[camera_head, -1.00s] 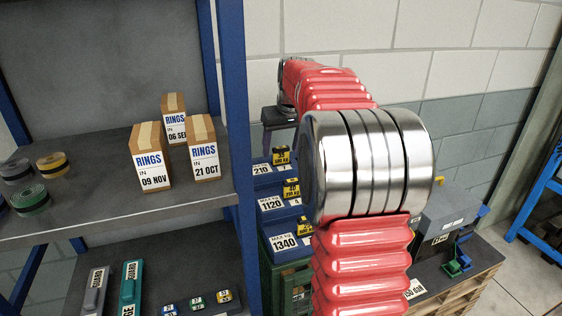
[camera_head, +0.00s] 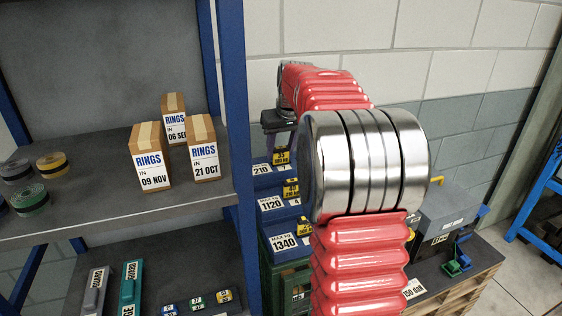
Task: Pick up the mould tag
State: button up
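Yellow-and-black tags stand on blue moulds stacked in steps behind the shelf post. The far mould tag (camera_head: 280,156) is on the mould (camera_head: 262,181) whose label ends in 210. A second tag (camera_head: 291,188) is on the mould marked 1120 (camera_head: 271,216). A third tag (camera_head: 303,224) is on the mould marked 1340 (camera_head: 286,256), partly hidden by my arm. Which one is meant, I cannot tell. My gripper (camera_head: 279,141) is small and dark at the far end of my red arm. It points down just above the far tag, its fingers apart with nothing seen between them.
A blue-posted shelf (camera_head: 233,110) at left holds ring boxes (camera_head: 151,165) and tape rolls (camera_head: 52,165). Below are guard pieces (camera_head: 131,284) and small tagged blocks (camera_head: 196,303). A grey machine (camera_head: 440,238) sits on a pallet at right. My arm hides much of the middle.

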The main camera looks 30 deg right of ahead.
jog(key=c, duration=0.5)
jog(key=shift+c, duration=0.2)
jog(key=shift+r, duration=0.1)
notch_tip(320, 180, up, 10)
jog(key=shift+f, duration=0.1)
dwell(0.8)
notch_tip(320, 180, up, 2)
dwell(0.4)
jog(key=shift+s, duration=0.1)
dwell(0.4)
